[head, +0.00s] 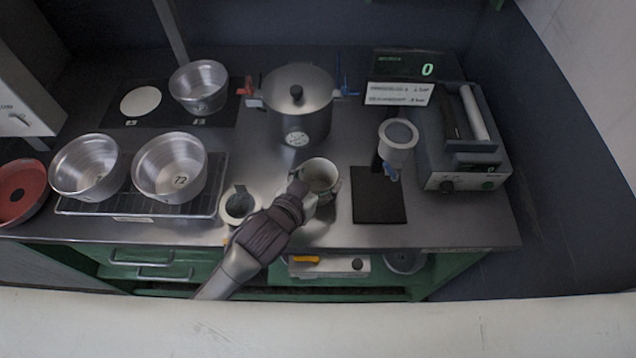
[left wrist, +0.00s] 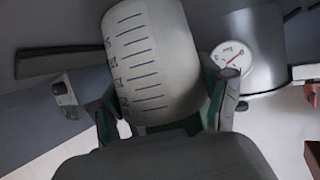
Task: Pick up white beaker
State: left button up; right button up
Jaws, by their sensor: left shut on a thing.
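The white beaker (head: 322,174) is near the middle of the steel counter (head: 440,232) in the head view, its open top facing up. My left gripper (head: 310,201) reaches it from the front and is shut on it. In the left wrist view the beaker (left wrist: 152,58) shows blue graduation marks and looks slightly tilted. The fingers of my left gripper (left wrist: 168,108) are on either side of its lower part. Whether its base touches the counter is hidden. My right gripper is not in view.
A lidded pot (head: 298,112) with a dial stands just behind the beaker. A black scale plate (head: 379,205) is to its right, below a mounted cup (head: 397,140). A small round container (head: 239,204) is to its left. Metal pans (head: 170,168) stand on a rack further left.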

pick_arm(q)
jog(key=shift+c, duration=0.7)
